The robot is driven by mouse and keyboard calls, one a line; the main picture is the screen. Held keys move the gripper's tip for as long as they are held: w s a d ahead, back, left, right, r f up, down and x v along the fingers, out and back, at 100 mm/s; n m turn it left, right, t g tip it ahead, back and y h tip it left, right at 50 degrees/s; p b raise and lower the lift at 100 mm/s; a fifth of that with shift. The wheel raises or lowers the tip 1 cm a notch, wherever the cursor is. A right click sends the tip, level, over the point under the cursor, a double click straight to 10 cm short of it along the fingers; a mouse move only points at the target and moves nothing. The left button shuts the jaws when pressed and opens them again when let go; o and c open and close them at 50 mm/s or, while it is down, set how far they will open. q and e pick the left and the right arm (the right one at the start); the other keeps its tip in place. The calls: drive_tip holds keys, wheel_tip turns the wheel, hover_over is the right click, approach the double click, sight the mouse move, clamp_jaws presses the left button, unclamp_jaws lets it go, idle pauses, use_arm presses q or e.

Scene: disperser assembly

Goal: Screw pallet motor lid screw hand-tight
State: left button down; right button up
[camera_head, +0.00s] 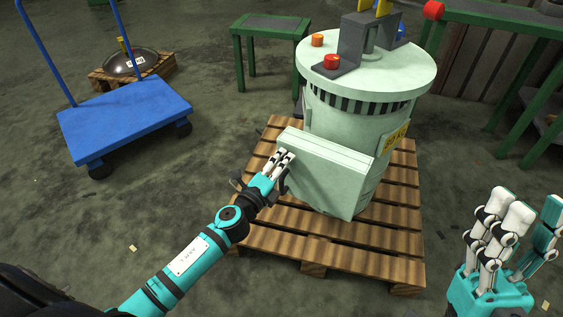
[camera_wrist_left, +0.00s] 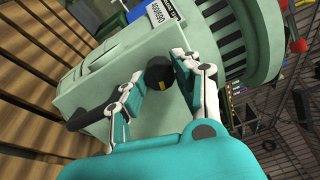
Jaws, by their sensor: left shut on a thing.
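The pale green motor (camera_head: 345,130) stands upright on a wooden pallet (camera_head: 320,247). Its boxy lid (camera_head: 328,172) faces the front left of the motor. My left gripper (camera_head: 284,160) is at the left side of this lid. In the left wrist view, the fingers of my left gripper (camera_wrist_left: 155,82) are closed around a round black screw head (camera_wrist_left: 160,73) with a small yellow mark, against the lid face (camera_wrist_left: 120,60). The screw is hidden by the fingers in the head view. My right gripper (camera_head: 522,225) is at the lower right, fingers pointing up, spread apart and empty.
A blue cart (camera_head: 125,115) stands at the left. Behind it, a dark domed part (camera_head: 130,62) lies on a small pallet. A green table (camera_head: 270,25) stands behind, and a green bench (camera_head: 500,20) at the right. Floor is clear left of the pallet.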

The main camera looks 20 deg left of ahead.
use_arm(q)
drive_tip(key=shift+m, duration=0.3)
drive_tip(key=c, duration=1)
unclamp_jaws()
drive_tip(key=shift+o, duration=0.2)
drive_tip(key=s+a, duration=0.2)
drive_tip(key=s, duration=0.9)
drive_tip(key=shift+s, duration=0.4)
